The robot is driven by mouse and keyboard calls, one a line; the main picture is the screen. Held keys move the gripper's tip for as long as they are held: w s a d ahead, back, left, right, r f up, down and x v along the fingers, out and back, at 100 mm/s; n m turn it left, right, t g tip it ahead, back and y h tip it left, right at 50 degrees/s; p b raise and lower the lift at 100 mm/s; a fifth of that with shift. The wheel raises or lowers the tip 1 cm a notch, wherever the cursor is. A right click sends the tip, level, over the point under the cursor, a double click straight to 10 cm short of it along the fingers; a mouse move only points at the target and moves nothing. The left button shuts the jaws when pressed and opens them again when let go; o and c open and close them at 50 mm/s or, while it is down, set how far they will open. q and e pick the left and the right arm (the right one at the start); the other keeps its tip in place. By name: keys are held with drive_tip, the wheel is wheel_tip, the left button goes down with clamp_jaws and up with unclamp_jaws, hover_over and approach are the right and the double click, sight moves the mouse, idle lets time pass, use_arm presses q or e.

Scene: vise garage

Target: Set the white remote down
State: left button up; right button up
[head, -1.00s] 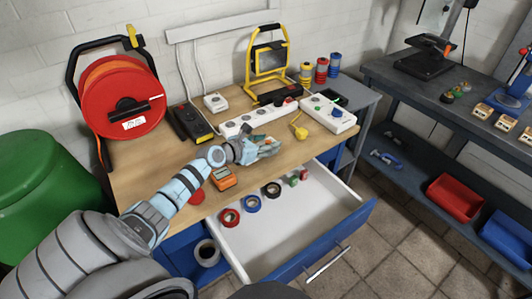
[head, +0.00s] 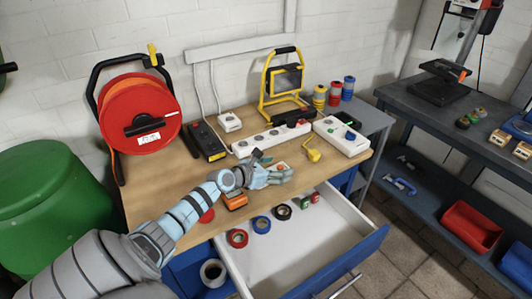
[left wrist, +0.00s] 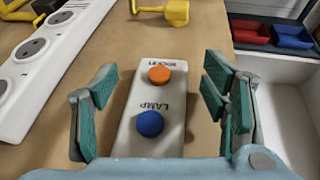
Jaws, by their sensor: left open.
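The white remote (left wrist: 157,68) lies on the wooden worktop (left wrist: 215,25) in the left wrist view, with an orange button, a blue button and the word LAMP on its face. In the head view it is a small pale patch (head: 281,166), mostly hidden by my left gripper. My left gripper (left wrist: 160,105) is open, one teal-padded finger on each side of the remote, with a gap on both sides. In the head view the gripper (head: 280,174) is low over the worktop near the front edge. My right gripper is not in view.
A white power strip (head: 272,139) and a yellow plug (head: 313,155) lie behind the gripper. An orange meter (head: 235,200) sits beside the wrist. The open drawer (head: 290,255), holding several tape rolls, extends below the front edge. A red cable reel (head: 140,115) stands at left.

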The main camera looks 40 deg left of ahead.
use_arm(q)
drive_tip(key=p+v, duration=0.4)
drive_tip(key=v, duration=0.7)
drive_tip(key=shift+s+r+p, duration=0.15)
drive_tip(key=shift+r+p, duration=0.1)
drive_tip(key=shift+p, duration=0.15)
drive_tip(key=shift+f, duration=0.1)
